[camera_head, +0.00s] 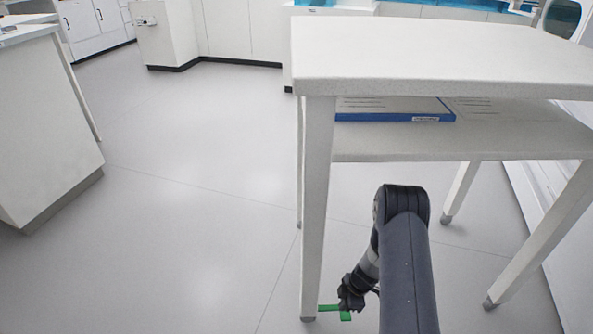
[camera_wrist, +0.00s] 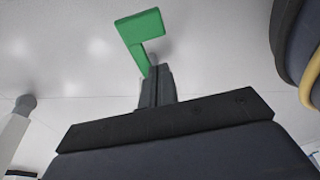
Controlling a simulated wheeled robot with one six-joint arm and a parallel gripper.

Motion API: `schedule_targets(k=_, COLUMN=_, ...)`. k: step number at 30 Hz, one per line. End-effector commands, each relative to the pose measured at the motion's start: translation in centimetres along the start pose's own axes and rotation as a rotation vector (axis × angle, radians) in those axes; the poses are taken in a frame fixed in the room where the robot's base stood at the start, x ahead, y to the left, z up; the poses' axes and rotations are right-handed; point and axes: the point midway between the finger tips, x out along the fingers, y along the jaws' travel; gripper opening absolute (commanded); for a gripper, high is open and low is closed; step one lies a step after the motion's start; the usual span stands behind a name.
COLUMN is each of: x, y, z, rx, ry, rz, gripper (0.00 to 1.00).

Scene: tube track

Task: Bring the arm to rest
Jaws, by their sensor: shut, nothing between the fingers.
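My arm (camera_head: 405,265) reaches down in front of the white table in the head view. My gripper (camera_head: 345,300) is low, close to the foot of the table's near left leg. In the wrist view my gripper (camera_wrist: 156,72) is shut, its dark fingers together. A green angled piece (camera_wrist: 140,27) shows just beyond the fingertips. The green piece also shows beside the gripper in the head view (camera_head: 331,308). I cannot tell whether it touches the fingers or belongs to them.
The white table (camera_head: 440,55) has a lower shelf (camera_head: 480,145) bearing a blue-edged flat item (camera_head: 390,112). Its near left leg (camera_head: 314,200) stands close beside my gripper. A white cabinet (camera_head: 45,130) is at the left. The grey floor (camera_head: 190,220) between them is clear.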

Motion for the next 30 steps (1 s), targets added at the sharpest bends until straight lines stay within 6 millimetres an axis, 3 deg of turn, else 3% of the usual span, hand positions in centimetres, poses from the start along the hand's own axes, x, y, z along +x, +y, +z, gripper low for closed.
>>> schedule_targets(k=1, x=-1.6, y=0.0, z=-1.1, rx=-0.003, ry=0.001, rz=0.001, gripper=0.0)
schedule_targets(k=6, x=-4.3, y=0.0, z=-2.6, rx=0.0, ry=0.001, rz=0.002, gripper=0.0)
schedule_targets(k=15, x=-8.6, y=0.0, z=-2.4, rx=0.001, ry=0.002, rz=0.001, gripper=0.0)
schedule_targets(k=30, x=-9.5, y=-0.1, z=-2.3, rx=0.001, ry=0.003, rz=0.0, gripper=0.0)
